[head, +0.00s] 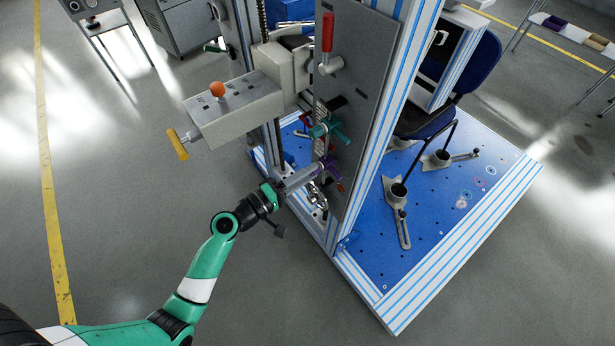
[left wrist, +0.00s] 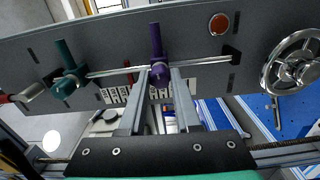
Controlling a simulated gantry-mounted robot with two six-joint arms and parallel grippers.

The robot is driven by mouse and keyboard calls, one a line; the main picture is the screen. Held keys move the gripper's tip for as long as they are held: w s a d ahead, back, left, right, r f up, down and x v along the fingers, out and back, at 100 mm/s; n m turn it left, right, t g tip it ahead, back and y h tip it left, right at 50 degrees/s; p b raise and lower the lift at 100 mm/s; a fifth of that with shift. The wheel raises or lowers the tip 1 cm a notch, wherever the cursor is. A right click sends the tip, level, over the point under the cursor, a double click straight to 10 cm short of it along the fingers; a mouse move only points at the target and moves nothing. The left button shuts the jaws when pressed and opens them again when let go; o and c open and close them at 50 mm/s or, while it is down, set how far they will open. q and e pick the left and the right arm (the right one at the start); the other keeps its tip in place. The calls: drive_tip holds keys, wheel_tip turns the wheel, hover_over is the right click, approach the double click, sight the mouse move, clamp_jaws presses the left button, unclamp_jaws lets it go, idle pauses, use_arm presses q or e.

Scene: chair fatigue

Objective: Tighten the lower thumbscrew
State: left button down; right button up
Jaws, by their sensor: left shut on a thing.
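The lower thumbscrew is purple (head: 329,167) and sits on the grey upright panel (head: 365,75), below a teal thumbscrew (head: 327,129). My left gripper (head: 314,172) reaches it from the left and is shut on it. In the left wrist view the purple thumbscrew (left wrist: 156,42) stands between my two fingertips (left wrist: 158,70), on a metal rod along the slotted panel. The teal thumbscrew (left wrist: 66,65) is to its left, clear of the fingers. My fingers partly hide the purple thumbscrew in the head view. My right gripper is not in view.
A grey box with an orange knob (head: 217,89) and a yellow handle (head: 177,145) juts out above my left arm. A red handle (head: 328,32) is high on the panel. A metal handwheel (left wrist: 290,62) is at right in the wrist view. The blue base (head: 430,210) holds a chair.

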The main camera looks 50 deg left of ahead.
use_arm(q)
drive_tip(key=shift+f+m+b, duration=0.1)
drive_tip(key=shift+m+b, duration=2.15)
drive_tip(key=shift+m, duration=1.55)
drive_tip(key=c, duration=0.6)
unclamp_jaws()
